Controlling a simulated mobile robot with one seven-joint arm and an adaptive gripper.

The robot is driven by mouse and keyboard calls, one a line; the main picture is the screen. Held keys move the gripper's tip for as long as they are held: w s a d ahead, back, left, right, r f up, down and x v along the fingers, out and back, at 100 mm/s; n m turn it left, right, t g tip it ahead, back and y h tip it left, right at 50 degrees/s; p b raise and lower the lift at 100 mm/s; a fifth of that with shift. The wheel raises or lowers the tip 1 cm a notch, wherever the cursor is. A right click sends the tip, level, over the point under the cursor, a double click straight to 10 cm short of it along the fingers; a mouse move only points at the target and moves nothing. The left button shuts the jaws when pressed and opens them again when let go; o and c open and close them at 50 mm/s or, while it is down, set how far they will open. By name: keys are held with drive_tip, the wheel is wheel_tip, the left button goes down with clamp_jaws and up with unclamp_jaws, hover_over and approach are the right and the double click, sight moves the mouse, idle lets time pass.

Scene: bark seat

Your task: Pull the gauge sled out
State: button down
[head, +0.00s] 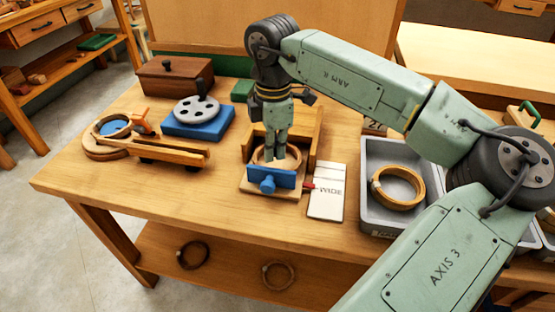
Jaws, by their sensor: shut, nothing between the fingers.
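The gauge sled appears to be the wooden fixture (313,148) with upright side walls near the middle of the table. A blue front block with a round knob (268,185) stands at its near end. A wooden ring (291,156) shows behind the blue block, partly hidden. My gripper (275,158) points down over the fixture, just behind the blue block. Its fingers are shut with nothing between them. I cannot tell whether the fingertips touch the ring or the block.
A white card (327,195) lies right of the fixture. A grey tray (370,215) holds another wooden ring (399,187). At left are a wooden rail piece (170,150), a blue block with a metal disc (197,118) and a brown box (174,78). The table's front left is clear.

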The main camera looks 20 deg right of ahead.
sight(269, 180)
drive_tip(key=shift+f, duration=0.15)
drive_tip(key=shift+f+b, duration=1.45)
drive_tip(key=shift+b, duration=0.2)
drive_tip(key=shift+s+f, duration=0.1)
drive_tip(key=shift+s+f, duration=0.1)
drive_tip(key=shift+s+a+f+b, duration=0.1)
drive_tip(key=shift+s+a+b, duration=0.55)
drive_tip(key=shift+s, duration=0.35)
drive_tip(key=shift+s+a+b, duration=0.45)
drive_tip(key=shift+s+a, duration=0.3)
drive_tip(key=shift+s, duration=0.2)
drive_tip(key=shift+w+d+r+p, duration=0.15)
drive_tip(key=shift+r+p, duration=0.2)
drive_tip(key=shift+r, duration=0.2)
drive_tip(key=shift+w+r+p, duration=0.15)
drive_tip(key=shift+r+p, duration=0.15)
drive_tip(key=shift+r, duration=0.2)
drive_tip(key=shift+w+d+r+p, duration=0.2)
drive_tip(key=shift+r+p, duration=0.5)
drive_tip(key=shift+r, duration=0.65)
drive_tip(key=shift+w+d+r+p, duration=0.15)
drive_tip(key=shift+r+p, duration=0.55)
drive_tip(key=shift+r, duration=0.65)
drive_tip(key=shift+a, duration=0.1)
